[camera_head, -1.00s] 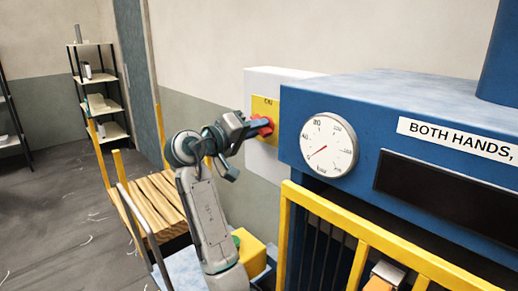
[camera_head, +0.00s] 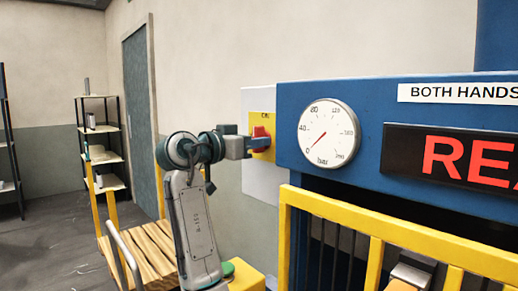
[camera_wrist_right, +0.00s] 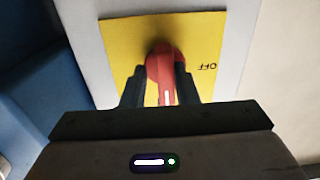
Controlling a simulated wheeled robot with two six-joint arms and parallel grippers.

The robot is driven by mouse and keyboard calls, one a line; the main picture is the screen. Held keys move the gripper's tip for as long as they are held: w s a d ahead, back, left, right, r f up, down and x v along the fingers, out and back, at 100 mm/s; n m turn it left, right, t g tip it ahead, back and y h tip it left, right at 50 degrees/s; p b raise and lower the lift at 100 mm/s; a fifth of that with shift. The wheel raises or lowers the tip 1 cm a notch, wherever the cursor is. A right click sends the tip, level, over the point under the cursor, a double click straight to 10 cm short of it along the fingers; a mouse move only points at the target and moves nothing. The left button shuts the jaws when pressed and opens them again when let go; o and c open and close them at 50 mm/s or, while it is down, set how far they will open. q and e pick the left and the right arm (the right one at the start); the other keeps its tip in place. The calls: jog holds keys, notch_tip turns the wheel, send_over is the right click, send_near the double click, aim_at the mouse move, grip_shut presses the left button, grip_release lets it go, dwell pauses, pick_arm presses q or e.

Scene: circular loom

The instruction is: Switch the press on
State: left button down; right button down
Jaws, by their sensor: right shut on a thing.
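A red knob (camera_head: 261,138) sits on a yellow plate (camera_head: 264,103) fixed to a pale panel, left of the blue press (camera_head: 370,115). My right gripper (camera_head: 254,144) is at the plate with its fingers around the knob. In the right wrist view the knob (camera_wrist_right: 165,66) is between the two dark fingers (camera_wrist_right: 161,90). A white mark shows on it, and "OFF" is printed on the plate beside it. The press display (camera_head: 460,158) is lit with red letters beginning "REA". My left gripper is not in view.
A pressure gauge (camera_head: 328,134) on the press has its needle low, near zero. A yellow guard rail (camera_head: 375,240) stands in front of the press. A wooden-slatted cart (camera_head: 140,250) and shelves (camera_head: 100,140) are at the left.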

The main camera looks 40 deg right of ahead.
jog(key=c, duration=2.2)
grip_release()
jog(key=shift+s+d+r+m, duration=0.1)
jog(key=shift+s+r+m, duration=0.25)
jog(key=shift+s, duration=0.1)
jog(key=c, duration=1.4)
grip_release()
jog(key=shift+o, duration=0.2)
jog(key=shift+w, duration=0.15)
jog(key=shift+w+a, duration=0.1)
jog(key=shift+a, duration=0.1)
jog(key=a, duration=0.6)
jog(key=shift+w+a+f+b, duration=0.3)
jog(key=shift+a+f+b, duration=0.05)
jog(key=shift+f+b, duration=0.1)
